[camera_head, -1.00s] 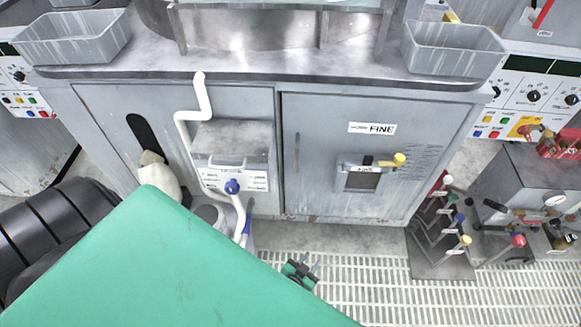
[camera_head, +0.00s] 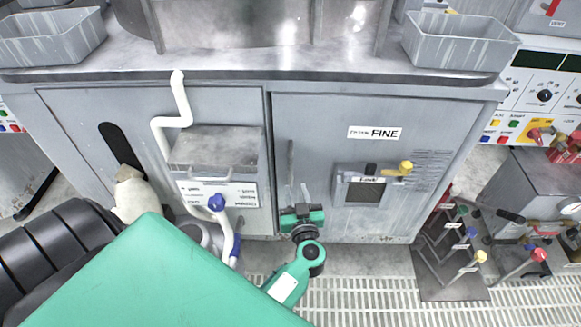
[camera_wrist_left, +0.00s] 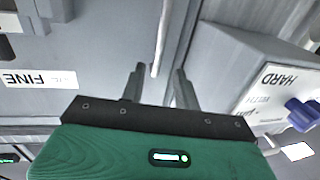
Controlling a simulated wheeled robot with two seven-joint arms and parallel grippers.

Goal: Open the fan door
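A grey cabinet door marked FINE (camera_head: 320,120) stands closed in the middle of the head view. No label reading "fan" shows. A thin vertical bar handle (camera_head: 290,160) runs near the door's left edge; it also shows in the left wrist view (camera_wrist_left: 164,35). My left gripper (camera_head: 298,192) is just below this handle, with its fingers pointing up at it. In the left wrist view the gripper (camera_wrist_left: 159,72) is open, and the handle's end appears between the two fingertips. I cannot tell whether a finger touches it. My right gripper is not in view.
A grey box (camera_head: 215,150) with a white bent pipe (camera_head: 163,125) is left of the door. A yellow-knobbed latch unit (camera_head: 365,188) is on the door. Levers on a plate (camera_head: 450,290) stand at the lower right. A floor grating (camera_head: 370,300) lies in front.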

